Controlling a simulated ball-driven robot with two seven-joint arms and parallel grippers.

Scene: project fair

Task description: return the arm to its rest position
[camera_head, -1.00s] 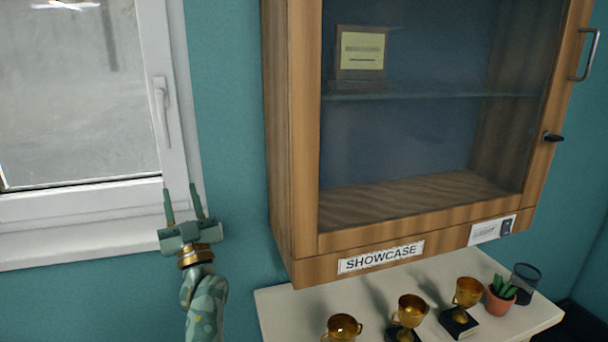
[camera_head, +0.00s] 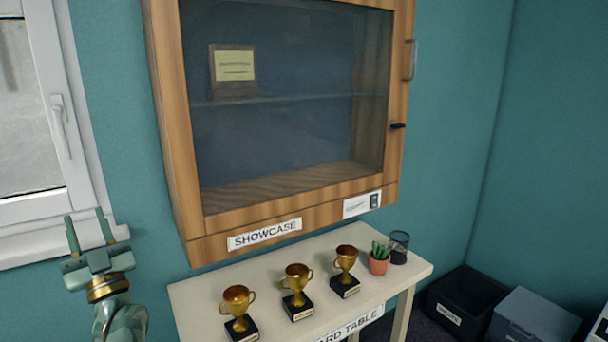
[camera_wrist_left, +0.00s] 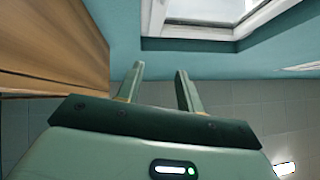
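My left gripper (camera_head: 89,232) is raised at the lower left of the head view, in front of the wall below the window. Its two fingers point up and stand apart with nothing between them. In the left wrist view the fingers (camera_wrist_left: 157,88) are also apart and empty, with the cabinet's wooden side to the left and the window above. My right gripper does not show in either view.
The wooden showcase (camera_head: 187,225) hangs on the wall with its glass door closed and a plaque (camera_head: 233,70) inside. Below it, the white table (camera_head: 205,288) bears three gold trophies (camera_head: 297,279), a potted plant (camera_head: 378,263) and a mesh cup (camera_head: 399,247). Bins (camera_head: 464,300) stand at the lower right.

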